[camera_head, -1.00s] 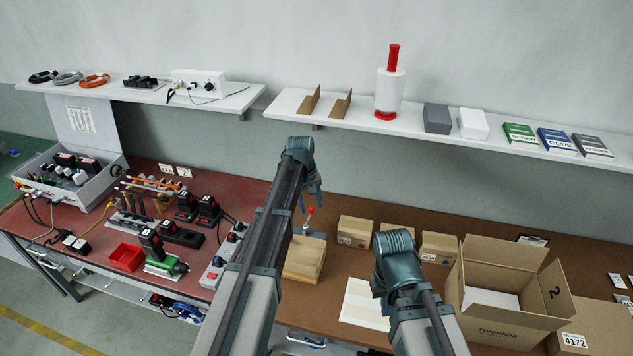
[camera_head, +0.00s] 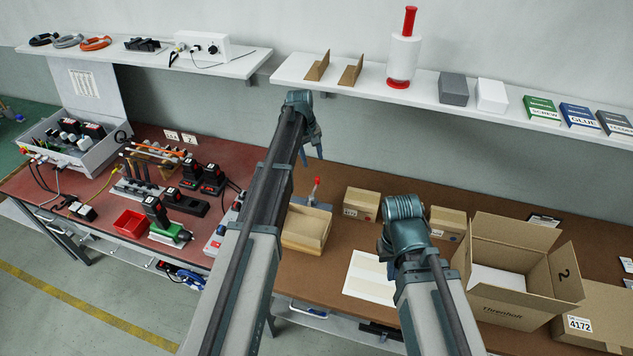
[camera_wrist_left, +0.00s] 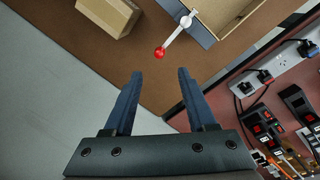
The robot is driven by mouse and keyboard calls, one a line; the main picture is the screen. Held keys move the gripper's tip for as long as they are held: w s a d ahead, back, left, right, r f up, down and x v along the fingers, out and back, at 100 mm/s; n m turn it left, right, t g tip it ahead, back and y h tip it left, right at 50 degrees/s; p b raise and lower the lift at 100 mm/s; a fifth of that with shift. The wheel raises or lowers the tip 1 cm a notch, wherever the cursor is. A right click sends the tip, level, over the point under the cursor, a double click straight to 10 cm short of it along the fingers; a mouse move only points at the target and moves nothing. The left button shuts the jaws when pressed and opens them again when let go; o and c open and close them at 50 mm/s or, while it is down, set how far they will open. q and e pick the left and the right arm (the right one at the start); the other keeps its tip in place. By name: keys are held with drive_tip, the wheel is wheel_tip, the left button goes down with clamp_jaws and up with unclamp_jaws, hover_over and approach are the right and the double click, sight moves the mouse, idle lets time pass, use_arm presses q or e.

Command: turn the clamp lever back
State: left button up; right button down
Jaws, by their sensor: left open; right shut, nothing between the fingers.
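The clamp lever (camera_head: 316,188), with a red knob, stands upright at the back of a light wooden tray (camera_head: 303,243) on the brown bench. In the left wrist view the lever's red knob (camera_wrist_left: 160,52) and its silver arm (camera_wrist_left: 177,33) lie ahead of the fingers, apart from them. My left gripper (camera_head: 311,153) is open and empty, above and behind the lever in the head view. It also shows in the left wrist view (camera_wrist_left: 158,75). My right gripper (camera_head: 388,267) is shut and empty, low over the bench's right part, mostly hidden by its own wrist.
Cardboard boxes (camera_head: 361,203) stand behind my right arm, and a large open carton (camera_head: 500,310) is at the right. Power tools and a red bin (camera_head: 130,223) crowd the red bench at left. Wall shelves (camera_head: 440,95) hang above.

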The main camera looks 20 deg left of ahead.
sight(317, 178)
use_arm(q)
drive_tip(key=f+b, duration=0.6)
drive_tip(key=f, duration=0.1)
drive_tip(key=w+d+f+b, duration=0.1)
drive_tip(key=f+b, duration=0.2)
drive_tip(key=shift+d+f, duration=0.1)
drive_tip(key=shift+f, duration=0.05)
clamp_jaws()
idle(1.2)
